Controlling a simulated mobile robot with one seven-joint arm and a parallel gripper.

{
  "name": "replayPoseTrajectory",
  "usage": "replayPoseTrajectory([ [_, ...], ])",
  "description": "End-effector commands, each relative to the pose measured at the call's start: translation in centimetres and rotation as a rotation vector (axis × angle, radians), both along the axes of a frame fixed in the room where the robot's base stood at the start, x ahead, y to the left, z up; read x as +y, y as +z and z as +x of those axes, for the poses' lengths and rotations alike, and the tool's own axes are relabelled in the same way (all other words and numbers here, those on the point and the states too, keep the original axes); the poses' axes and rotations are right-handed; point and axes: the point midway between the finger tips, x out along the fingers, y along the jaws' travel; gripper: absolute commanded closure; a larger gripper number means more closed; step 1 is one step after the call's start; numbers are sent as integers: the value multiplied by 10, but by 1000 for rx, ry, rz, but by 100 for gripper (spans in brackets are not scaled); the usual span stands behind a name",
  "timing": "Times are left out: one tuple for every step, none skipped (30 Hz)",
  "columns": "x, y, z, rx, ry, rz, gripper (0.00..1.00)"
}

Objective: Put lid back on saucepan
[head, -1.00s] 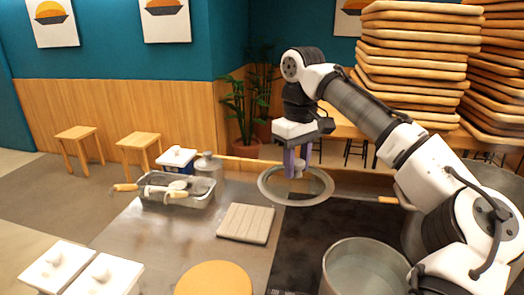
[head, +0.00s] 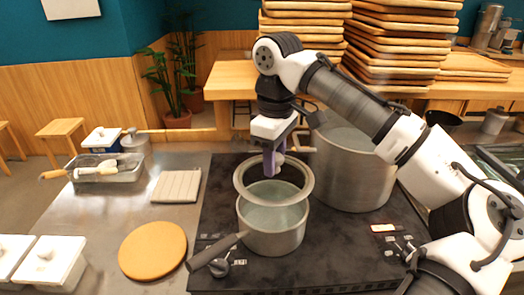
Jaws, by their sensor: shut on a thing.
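The saucepan (head: 272,238) stands on the dark stove top in the middle of the head view, its long handle pointing to the lower left. A glass lid (head: 241,198) with a metal rim is above the saucepan's far part, and through it the pan's inside shows. My gripper (head: 272,166) points down and is shut on the lid's knob. The lid overlaps the saucepan's rim in the picture, and its rim lies further back than the pan's. I cannot tell whether the two touch.
A large pot (head: 352,170) stands just right of the lid and behind the saucepan. A round wooden board (head: 153,250), a grey ribbed pad (head: 177,185) and a metal tray of utensils (head: 112,173) lie on the left counter. White lidded containers (head: 45,258) stand at the front left.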

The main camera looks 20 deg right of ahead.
Motion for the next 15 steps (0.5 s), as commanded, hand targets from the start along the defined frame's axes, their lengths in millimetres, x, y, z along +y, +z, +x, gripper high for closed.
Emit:
replayPoseTrajectory([
  [0, -2, 0, -1, 0, -1, 97],
  [0, -3, 0, -1, 0, -1, 97],
  [0, -5, 0, -1, 0, -1, 97],
  [0, -6, 0, 0, 0, -1, 97],
  [0, -8, 0, 0, 0, -1, 97],
  [0, -11, 0, 1, 0, -1, 97],
  [0, -13, 0, 1, 0, -1, 97],
  [0, -16, 0, 1, -1, -1, 97],
  [0, -19, 0, 1, -1, -1, 97],
  [0, -22, 0, 0, -1, -1, 97],
  [0, -24, 0, -1, -2, -2, 97],
  [0, -28, 0, -1, -2, -2, 97],
  [0, -31, 0, 0, -2, -3, 97],
  [0, -34, 0, 1, -2, -2, 97],
  [0, -37, 0, 0, -2, -1, 97],
])
